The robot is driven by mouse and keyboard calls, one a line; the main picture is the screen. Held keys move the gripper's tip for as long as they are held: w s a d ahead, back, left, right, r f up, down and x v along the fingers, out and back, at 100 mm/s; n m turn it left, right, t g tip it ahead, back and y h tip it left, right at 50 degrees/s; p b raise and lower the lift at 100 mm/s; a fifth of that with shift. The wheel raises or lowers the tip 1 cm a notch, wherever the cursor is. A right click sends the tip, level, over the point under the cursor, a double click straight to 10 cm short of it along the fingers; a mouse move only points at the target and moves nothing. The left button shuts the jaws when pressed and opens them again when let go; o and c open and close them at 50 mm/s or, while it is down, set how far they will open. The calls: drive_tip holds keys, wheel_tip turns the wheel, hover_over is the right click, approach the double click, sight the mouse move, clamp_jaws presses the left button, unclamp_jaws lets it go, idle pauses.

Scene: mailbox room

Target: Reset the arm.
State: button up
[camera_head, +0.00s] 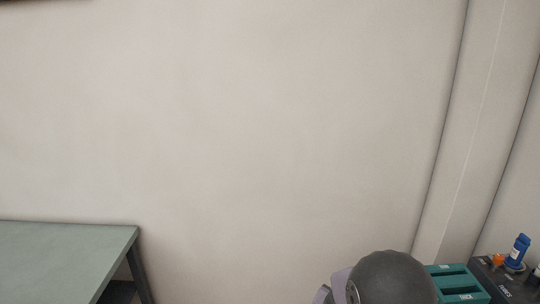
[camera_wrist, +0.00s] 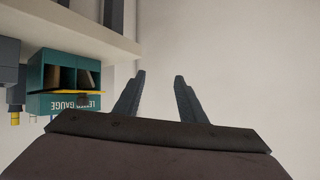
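My gripper (camera_wrist: 158,98) shows in the wrist view as two dark fingers standing apart with a clear gap between them. Nothing is between the fingers; only the pale wall shows there. In the head view the fingers are not in view. A rounded dark grey part of my arm shows at the bottom edge, right of centre, in front of the teal holder.
A grey-green table (camera_head: 65,258) stands at the lower left. A teal holder (camera_head: 458,284) and a dark box (camera_head: 510,283) with a blue bottle (camera_head: 518,250) stand at the lower right. In the wrist view, a teal two-compartment box (camera_wrist: 64,84) is left of my gripper. The pale wall (camera_head: 230,120) is bare.

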drive_tip(key=s+a+n+g+y+p, duration=0.1)
drive_tip(key=s+a+n+g+y, duration=0.15)
drive_tip(key=s+a+y, duration=0.4)
drive_tip(key=s+a+r+n+g+p, duration=0.2)
drive_tip(key=s+n+g, duration=0.5)
drive_tip(key=s, duration=1.4)
drive_tip(key=shift+m+g, duration=0.35)
drive_tip(key=shift+m, duration=0.3)
drive_tip(key=f+b, duration=0.4)
drive_tip(key=b, duration=0.1)
drive_tip(key=shift+w+d+f, duration=0.15)
drive_tip(key=shift+d+f, duration=0.2)
